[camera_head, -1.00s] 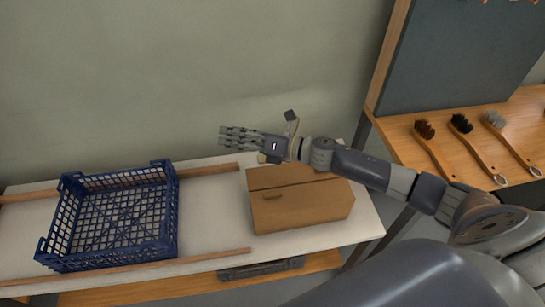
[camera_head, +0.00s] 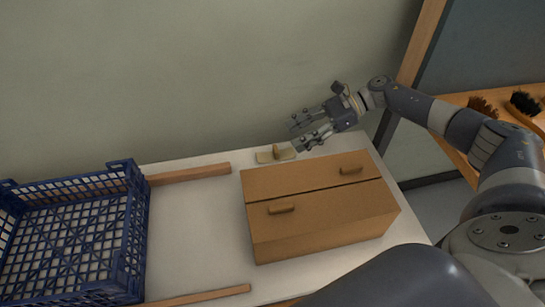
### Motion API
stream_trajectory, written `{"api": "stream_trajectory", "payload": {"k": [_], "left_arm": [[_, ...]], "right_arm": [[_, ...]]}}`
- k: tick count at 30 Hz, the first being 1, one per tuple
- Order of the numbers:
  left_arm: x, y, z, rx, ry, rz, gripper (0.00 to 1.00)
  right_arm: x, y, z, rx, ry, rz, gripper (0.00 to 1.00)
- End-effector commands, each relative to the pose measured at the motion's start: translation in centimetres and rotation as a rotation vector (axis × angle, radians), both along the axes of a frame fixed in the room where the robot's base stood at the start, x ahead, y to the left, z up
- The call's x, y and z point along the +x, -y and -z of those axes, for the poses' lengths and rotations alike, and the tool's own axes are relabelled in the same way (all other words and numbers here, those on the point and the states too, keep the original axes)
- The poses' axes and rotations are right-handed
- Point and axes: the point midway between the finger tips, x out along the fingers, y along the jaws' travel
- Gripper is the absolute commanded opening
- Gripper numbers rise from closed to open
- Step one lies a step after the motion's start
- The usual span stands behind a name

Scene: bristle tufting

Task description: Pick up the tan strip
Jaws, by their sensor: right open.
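A small tan piece (camera_head: 268,156), which looks like the tan strip, lies on the white table top behind the wooden box; its exact shape is hard to tell at this size. My right gripper (camera_head: 299,136) is open and empty. Its fingers are above and just to the right of the tan piece, apart from it as far as I can see. My left gripper is not in view.
A wooden box with two handles (camera_head: 318,205) stands on the white table (camera_head: 200,220) in front of the tan piece. A blue crate (camera_head: 75,235) and wooden rails (camera_head: 190,174) are at left. Brushes (camera_head: 525,103) lie on a shelf at right.

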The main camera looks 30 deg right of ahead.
Motion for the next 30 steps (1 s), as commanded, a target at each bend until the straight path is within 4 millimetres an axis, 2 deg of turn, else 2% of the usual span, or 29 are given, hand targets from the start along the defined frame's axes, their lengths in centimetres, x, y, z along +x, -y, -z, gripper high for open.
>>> {"api": "stream_trajectory", "payload": {"k": [1, 5, 14, 21, 30], "left_arm": [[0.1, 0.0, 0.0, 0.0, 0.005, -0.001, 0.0], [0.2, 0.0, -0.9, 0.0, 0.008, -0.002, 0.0], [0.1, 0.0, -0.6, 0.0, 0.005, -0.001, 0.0], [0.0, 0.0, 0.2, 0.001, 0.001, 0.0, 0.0], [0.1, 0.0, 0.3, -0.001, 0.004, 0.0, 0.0]], "right_arm": [[-0.2, 0.6, 0.8, -0.011, 0.006, -0.009, 0.52], [-0.5, 1.1, 1.1, -0.024, 0.009, -0.026, 0.52], [0.1, -1.6, 2.4, -0.025, 0.009, -0.031, 0.52], [0.7, -4.6, 4.1, -0.024, 0.009, -0.03, 0.52], [0.9, -5.1, 4.5, -0.025, 0.009, -0.029, 0.52]]}}
